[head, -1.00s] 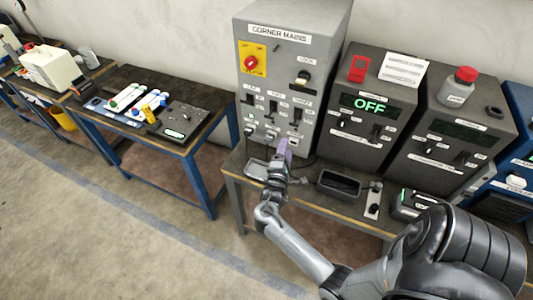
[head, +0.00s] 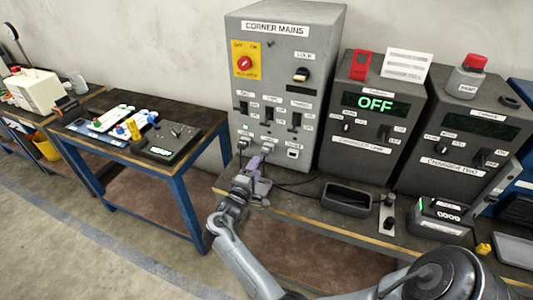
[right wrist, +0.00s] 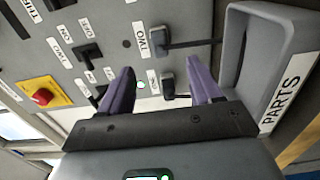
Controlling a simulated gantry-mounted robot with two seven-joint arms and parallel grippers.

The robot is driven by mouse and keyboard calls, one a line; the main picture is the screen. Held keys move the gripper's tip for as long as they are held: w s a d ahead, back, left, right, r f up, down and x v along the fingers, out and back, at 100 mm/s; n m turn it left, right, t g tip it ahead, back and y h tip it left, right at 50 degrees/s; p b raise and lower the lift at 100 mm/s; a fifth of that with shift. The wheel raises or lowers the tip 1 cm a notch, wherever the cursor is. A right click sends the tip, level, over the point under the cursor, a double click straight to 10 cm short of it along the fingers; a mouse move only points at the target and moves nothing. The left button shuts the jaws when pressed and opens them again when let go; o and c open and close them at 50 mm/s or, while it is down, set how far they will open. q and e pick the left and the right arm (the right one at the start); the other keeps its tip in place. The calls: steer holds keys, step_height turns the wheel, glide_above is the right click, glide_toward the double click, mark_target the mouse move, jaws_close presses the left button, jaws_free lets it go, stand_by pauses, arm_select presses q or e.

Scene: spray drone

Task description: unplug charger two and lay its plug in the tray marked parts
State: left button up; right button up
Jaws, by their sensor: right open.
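The dark plug under socket label two (right wrist: 163,38) sits in the lower panel of the Corner Mains cabinet, with its cable running right in the right wrist view. In the head view plug two (head: 268,146) shows just above my fingers. Another plug, by label one (right wrist: 167,82), shows nearer the middle between the fingers. My right gripper (right wrist: 160,66) is open, its purple fingers apart and pointing at the panel; in the head view it (head: 255,163) is below the plugs. Contact cannot be told. The grey parts tray (right wrist: 278,38) lies beside the gripper. My left gripper is not in view.
The Corner Mains cabinet (head: 283,65) stands behind the gripper. A dark tray (head: 347,197) and a small switch panel (head: 388,216) sit along the bench front. Cables trail behind the gripper.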

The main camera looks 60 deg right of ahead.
mark_target(264, 154)
steer(key=shift+d, duration=0.15)
steer(key=shift+w+d+f+b, duration=0.1)
steer(key=shift+d+f+b, duration=0.05)
steer(key=shift+d+b, duration=0.4)
steer(key=d+b, duration=0.3)
steer(key=shift+w+d, duration=0.25)
steer(key=shift+d, duration=0.15)
steer(key=shift+w+d+r+p, duration=0.15)
steer(key=shift+d+p, duration=0.1)
steer(key=shift+d, duration=0.25)
steer(key=shift+d+r+p, duration=0.1)
steer(key=shift+d+p, duration=0.1)
steer(key=shift+d, duration=0.25)
steer(key=shift+w+d+f, duration=0.1)
steer(key=shift+w+d, duration=0.1)
steer(key=shift+d, duration=0.7)
steer(key=shift+p, duration=0.5)
